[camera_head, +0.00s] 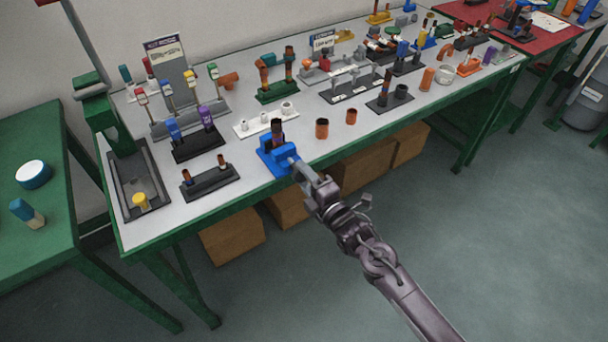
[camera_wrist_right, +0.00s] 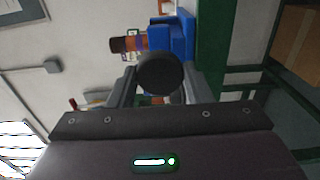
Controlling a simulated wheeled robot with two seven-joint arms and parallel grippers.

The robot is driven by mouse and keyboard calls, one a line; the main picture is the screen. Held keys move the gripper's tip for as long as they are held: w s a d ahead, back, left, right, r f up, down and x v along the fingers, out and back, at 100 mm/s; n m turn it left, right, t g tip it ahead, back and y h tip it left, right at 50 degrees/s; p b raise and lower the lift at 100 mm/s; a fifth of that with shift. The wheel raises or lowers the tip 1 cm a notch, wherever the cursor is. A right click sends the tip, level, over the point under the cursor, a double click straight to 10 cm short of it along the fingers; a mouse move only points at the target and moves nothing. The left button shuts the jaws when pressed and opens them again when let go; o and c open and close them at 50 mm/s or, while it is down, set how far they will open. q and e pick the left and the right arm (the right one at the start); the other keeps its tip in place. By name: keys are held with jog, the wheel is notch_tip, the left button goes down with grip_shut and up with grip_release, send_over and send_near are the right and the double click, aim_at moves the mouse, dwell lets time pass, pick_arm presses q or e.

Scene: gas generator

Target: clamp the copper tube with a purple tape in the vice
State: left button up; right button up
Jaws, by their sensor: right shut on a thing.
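A blue vice (camera_head: 272,158) stands near the front edge of the long bench. A copper tube with a dark band (camera_head: 277,130) stands upright in it. The vice (camera_wrist_right: 180,38) and tube (camera_wrist_right: 130,43) also show in the right wrist view; I cannot tell for sure that the band is purple. My right gripper (camera_head: 300,170) is at the front of the vice. In the right wrist view its fingers are shut on a dark round knob (camera_wrist_right: 161,73), which looks like the vice handle. My left gripper is not in view.
A black holder (camera_head: 210,185) with short tubes stands left of the vice, and a white holder (camera_head: 262,122) stands behind it. Two loose copper pieces (camera_head: 321,128) (camera_head: 351,116) stand to the right. Cardboard boxes (camera_head: 232,237) sit below the bench. The floor in front is clear.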

jog(key=shift+m+p, duration=0.35)
jog(key=shift+m, duration=1.05)
jog(key=shift+m+p, duration=0.3)
jog(key=shift+m, duration=1.1)
jog(key=shift+f, duration=0.1)
jog(key=o, duration=1)
